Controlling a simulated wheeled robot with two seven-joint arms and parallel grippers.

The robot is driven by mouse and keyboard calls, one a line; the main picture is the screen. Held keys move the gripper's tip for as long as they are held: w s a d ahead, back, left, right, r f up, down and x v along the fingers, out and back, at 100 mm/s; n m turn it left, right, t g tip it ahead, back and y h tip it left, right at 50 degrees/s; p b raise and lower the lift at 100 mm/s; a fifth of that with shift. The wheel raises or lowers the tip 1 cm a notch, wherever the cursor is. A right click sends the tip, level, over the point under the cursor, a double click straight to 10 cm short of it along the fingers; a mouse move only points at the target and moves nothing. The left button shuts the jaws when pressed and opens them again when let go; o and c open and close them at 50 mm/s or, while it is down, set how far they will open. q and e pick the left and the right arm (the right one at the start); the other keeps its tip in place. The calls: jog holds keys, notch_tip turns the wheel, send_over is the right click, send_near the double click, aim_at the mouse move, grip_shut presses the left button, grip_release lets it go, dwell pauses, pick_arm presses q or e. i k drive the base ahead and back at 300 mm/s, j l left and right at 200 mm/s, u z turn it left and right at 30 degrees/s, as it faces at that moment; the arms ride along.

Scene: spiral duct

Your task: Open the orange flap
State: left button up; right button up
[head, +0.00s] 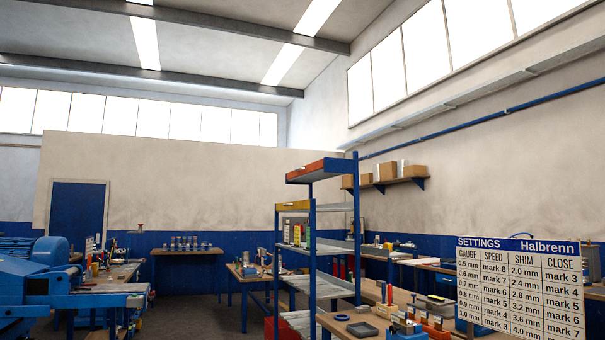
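I cannot make out for sure which thing is the orange flap. An orange-red panel or tray (320,170) lies at the top of a blue-posted shelf rack (311,235) in the middle of the view. A yellow-orange edge (293,206) shows on the shelf below it. At this size I cannot tell whether either is a hinged flap. Neither of my grippers shows in the head view.
A blue machine (50,275) fills the lower left. Workbenches with small items stand left, centre and right. A settings board (522,288) stands at the lower right, in front of a bench. Dark floor (190,312) shows between the left machine and the rack.

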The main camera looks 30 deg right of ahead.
aim_at(319, 164)
jog(key=z, duration=0.4)
jog(key=i, duration=0.25)
jog(key=i+z, duration=0.15)
jog(key=i, duration=1.25)
jog(key=i+l+u, duration=0.1)
jog(key=i+u, duration=0.15)
jog(key=i, duration=1.2)
jog(key=i+z, duration=0.2)
jog(key=i, duration=0.3)
jog(key=i+z, duration=0.2)
jog(key=i, duration=0.3)
jog(key=i+j+z, duration=0.15)
jog(key=i, duration=0.3)
jog(key=i+z, duration=0.25)
jog(key=i, duration=0.25)
jog(key=i+z, duration=0.25)
jog(key=i, duration=0.2)
jog(key=z, duration=0.55)
